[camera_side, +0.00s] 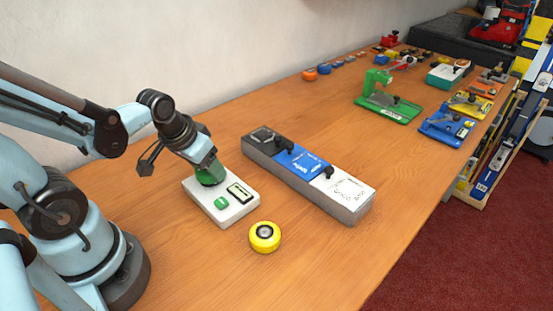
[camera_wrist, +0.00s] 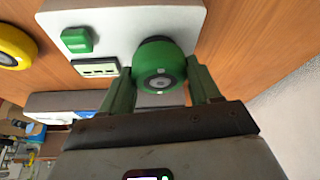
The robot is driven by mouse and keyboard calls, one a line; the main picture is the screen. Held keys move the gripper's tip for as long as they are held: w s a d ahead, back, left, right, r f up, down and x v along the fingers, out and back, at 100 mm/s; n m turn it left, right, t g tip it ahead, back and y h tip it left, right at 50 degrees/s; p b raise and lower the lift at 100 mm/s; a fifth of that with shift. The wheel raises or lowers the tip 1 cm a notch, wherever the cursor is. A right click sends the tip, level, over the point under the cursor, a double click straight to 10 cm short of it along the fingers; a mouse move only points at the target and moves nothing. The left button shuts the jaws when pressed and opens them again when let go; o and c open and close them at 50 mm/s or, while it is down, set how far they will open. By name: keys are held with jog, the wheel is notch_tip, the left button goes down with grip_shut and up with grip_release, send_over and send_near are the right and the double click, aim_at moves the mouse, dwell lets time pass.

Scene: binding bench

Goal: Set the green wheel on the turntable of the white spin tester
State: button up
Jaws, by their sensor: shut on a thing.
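The green wheel (camera_side: 211,179) is between the green fingers of my gripper (camera_side: 208,168), over the back end of the white spin tester (camera_side: 235,212). In the wrist view the wheel (camera_wrist: 150,53) faces the camera with its grey hub showing, and my gripper (camera_wrist: 162,80) is shut on its sides. The tester (camera_wrist: 112,14) lies right behind it, with a green button and a small display on its top. The turntable is hidden by the wheel and fingers. I cannot tell whether the wheel touches it.
A yellow wheel (camera_side: 265,237) lies on the bench in front of the tester. A long grey block (camera_side: 347,208) with blue and white panels stands to the right. Green, blue and yellow fixtures stand farther back. A wall runs along the left; bare wood lies at the front.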

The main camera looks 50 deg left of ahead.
dwell(0.4)
jog(key=o, duration=1.4)
jog(key=shift+c, duration=0.2)
notch_tip(320, 180, up, 11)
jog(key=shift+r, duration=0.2)
dwell(0.4)
